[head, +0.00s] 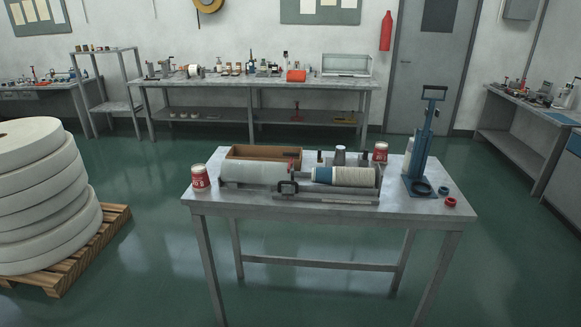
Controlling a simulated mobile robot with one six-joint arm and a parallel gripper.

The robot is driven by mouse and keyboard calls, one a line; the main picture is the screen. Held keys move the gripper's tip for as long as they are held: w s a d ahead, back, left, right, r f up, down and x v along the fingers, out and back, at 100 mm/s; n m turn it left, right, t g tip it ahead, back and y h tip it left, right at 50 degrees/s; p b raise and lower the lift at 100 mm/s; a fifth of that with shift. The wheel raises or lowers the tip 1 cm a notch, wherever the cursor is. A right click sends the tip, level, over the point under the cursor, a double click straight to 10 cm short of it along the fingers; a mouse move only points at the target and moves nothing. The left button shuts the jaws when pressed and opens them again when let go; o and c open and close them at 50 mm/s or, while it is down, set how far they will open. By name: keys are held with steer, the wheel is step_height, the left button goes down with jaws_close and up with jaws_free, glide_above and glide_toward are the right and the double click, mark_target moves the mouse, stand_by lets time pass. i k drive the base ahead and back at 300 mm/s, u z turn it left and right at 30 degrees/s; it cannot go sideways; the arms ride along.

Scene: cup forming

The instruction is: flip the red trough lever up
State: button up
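The metal table (450,213) stands in the middle of the head view. A long grey trough-like apparatus (250,173) lies along it, with a white roll with a blue band (345,176) at its right part. A small red part, which looks like the lever (291,164), shows near the middle of the apparatus, with dark pieces close to it. It is too small to tell whether it is up or down. A dark clamp-like handle (288,187) sits at the front edge. My gripper is not in view.
A red can (200,177) stands at the table's left end, another (381,152) at the back right. A tall blue press (419,150) and red rings (451,202) are at the right end. A brown box (265,152) lies behind. The green floor (150,270) in front is clear.

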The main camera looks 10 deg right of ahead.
mark_target(290, 161)
steer(key=u, duration=0.05)
steer(key=i, duration=0.9)
steer(key=z, duration=0.05)
